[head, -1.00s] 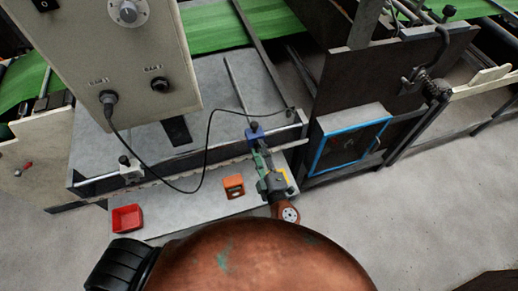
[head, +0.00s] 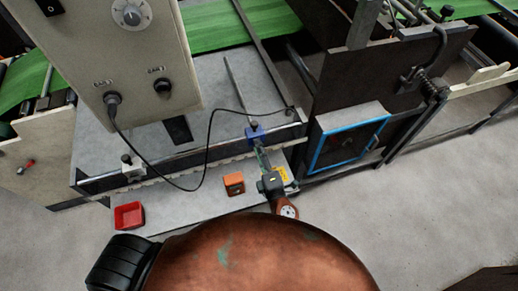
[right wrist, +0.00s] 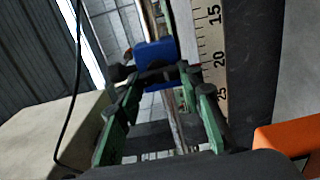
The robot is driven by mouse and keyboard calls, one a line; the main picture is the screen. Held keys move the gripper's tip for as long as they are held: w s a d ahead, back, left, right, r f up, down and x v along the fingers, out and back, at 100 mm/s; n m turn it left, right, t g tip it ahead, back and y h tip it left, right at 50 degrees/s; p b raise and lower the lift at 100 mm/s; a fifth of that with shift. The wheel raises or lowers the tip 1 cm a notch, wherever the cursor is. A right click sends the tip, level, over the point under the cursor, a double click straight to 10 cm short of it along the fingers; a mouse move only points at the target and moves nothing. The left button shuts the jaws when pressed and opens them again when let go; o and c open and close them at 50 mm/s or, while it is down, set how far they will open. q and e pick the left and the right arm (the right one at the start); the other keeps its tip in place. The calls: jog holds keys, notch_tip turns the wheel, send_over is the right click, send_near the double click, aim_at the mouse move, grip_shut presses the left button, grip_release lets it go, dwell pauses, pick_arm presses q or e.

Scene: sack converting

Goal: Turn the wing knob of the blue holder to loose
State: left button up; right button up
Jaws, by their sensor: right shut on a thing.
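The blue holder (head: 255,134) sits on the rail at the front of the machine table, with a dark knob on top in the head view. It also shows in the right wrist view (right wrist: 154,53), just beyond my fingertips. My right gripper (head: 260,149) reaches the near side of the blue holder. In the right wrist view, its green fingers (right wrist: 158,76) are shut on a dark part in front of the blue holder, which I take to be the wing knob. The fingertips partly hide it, and its angle is unclear. My left gripper is not in view.
An orange block (head: 234,184) and a red tray (head: 129,215) lie on the front shelf. A white holder (head: 132,168) sits farther left on the rail. A black cable (head: 207,150) loops from the control box (head: 125,60) across the table. A scale (right wrist: 212,60) runs beside the holder.

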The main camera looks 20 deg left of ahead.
jog(key=o, duration=1.2)
jog(key=shift+c, duration=0.2)
jog(key=shift+s, duration=0.1)
jog(key=v, duration=1.1)
jog(key=shift+s+d, duration=0.25)
jog(key=shift+s, duration=0.05)
jog(key=shift+d, duration=0.1)
